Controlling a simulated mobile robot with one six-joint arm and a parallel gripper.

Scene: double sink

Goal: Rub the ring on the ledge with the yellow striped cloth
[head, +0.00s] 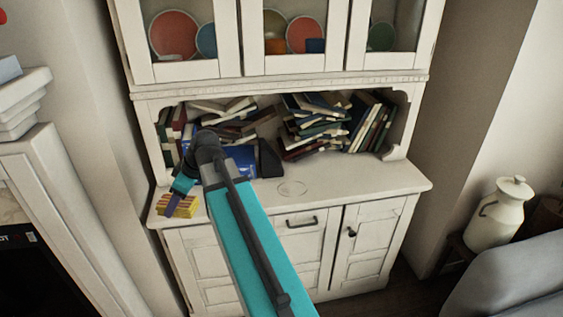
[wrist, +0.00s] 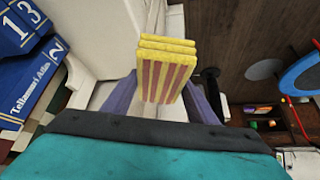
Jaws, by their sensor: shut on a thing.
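The yellow striped cloth (wrist: 166,72) is a folded pad with yellow and reddish stripes. My gripper (wrist: 158,98) is shut on it, one finger on each side, in the wrist view. In the head view the cloth (head: 180,206) is at the left front corner of the ledge (head: 345,185), at the end of my gripper (head: 178,197). I cannot tell whether it touches the ledge. The ring (head: 292,188) is a faint round mark on the middle of the ledge, to the right of the cloth. My gripper is apart from the ring.
Blue books (head: 240,160) stand on the ledge behind my arm, and blue volumes also show in the wrist view (wrist: 25,85). Piles of books (head: 315,125) fill the back of the shelf. The ledge right of the ring is clear. A cream jug (head: 500,212) stands far right.

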